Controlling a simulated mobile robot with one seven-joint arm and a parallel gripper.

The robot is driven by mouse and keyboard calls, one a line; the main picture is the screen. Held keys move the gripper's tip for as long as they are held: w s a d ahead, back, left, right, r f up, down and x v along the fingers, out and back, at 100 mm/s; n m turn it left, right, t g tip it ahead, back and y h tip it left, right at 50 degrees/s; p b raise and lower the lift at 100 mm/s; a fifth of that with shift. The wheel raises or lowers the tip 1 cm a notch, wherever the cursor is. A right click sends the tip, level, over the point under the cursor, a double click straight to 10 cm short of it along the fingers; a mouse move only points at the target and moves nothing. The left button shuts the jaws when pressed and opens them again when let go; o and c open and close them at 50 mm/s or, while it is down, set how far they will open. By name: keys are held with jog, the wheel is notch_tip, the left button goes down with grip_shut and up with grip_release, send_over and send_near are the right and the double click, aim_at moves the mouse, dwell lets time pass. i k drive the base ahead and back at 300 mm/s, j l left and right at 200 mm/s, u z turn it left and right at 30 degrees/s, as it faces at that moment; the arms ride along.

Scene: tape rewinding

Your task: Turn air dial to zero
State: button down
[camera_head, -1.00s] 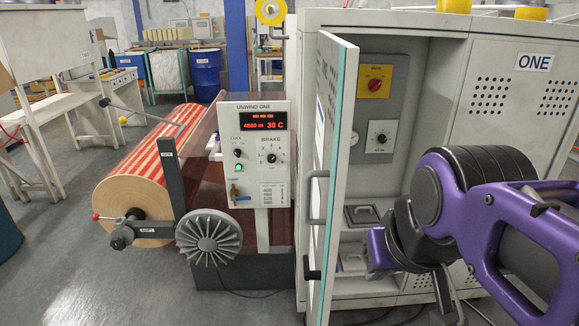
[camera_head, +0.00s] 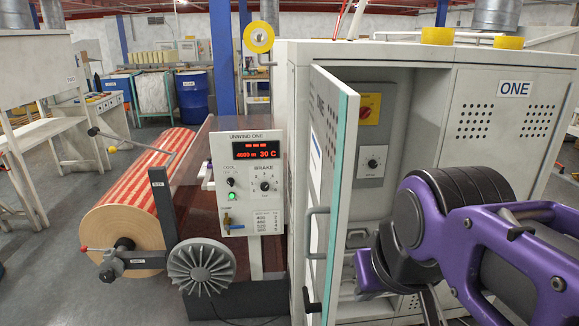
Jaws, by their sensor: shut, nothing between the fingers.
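No label reading "air" is legible. A small black dial with a white pointer (camera_head: 372,163) is on a grey panel inside the open cabinet, below a red and yellow switch (camera_head: 369,107). On the UNWIND ONE panel (camera_head: 247,183), left of the cabinet, is a black brake dial (camera_head: 265,186) with numbers round it. My gripper (camera_head: 432,306) is low at the right, in front of the cabinet, partly cut off by the bottom edge. It is shut and empty, apart from both dials, and its tips are hard to make out.
The open cabinet door (camera_head: 330,200), with a glass-like edge and handle, stands between the panel and the cabinet inside. A striped roll (camera_head: 130,225) and a grey handwheel (camera_head: 201,266) are at the left. Clear floor (camera_head: 60,285) lies at the lower left.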

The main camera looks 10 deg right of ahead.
aim_at(373, 164)
jog(key=l+u, duration=0.1)
jog(key=u, duration=0.15)
jog(key=l+u, duration=0.1)
jog(key=u, duration=0.2)
jog(key=l+u, duration=0.4)
jog(key=l, duration=0.45)
jog(key=l+u, duration=0.1)
jog(key=l, duration=0.3)
jog(key=k+l, duration=0.1)
jog(key=l, duration=0.35)
jog(key=k+l, duration=0.15)
jog(key=l, duration=0.2)
jog(key=k+l, duration=0.15)
jog(key=l, duration=0.2)
jog(key=k+j+z, duration=0.2)
jog(key=k, duration=0.3)
jog(key=i+l+u, duration=0.3)
jog(key=i+l, duration=0.4)
jog(key=i, duration=0.05)
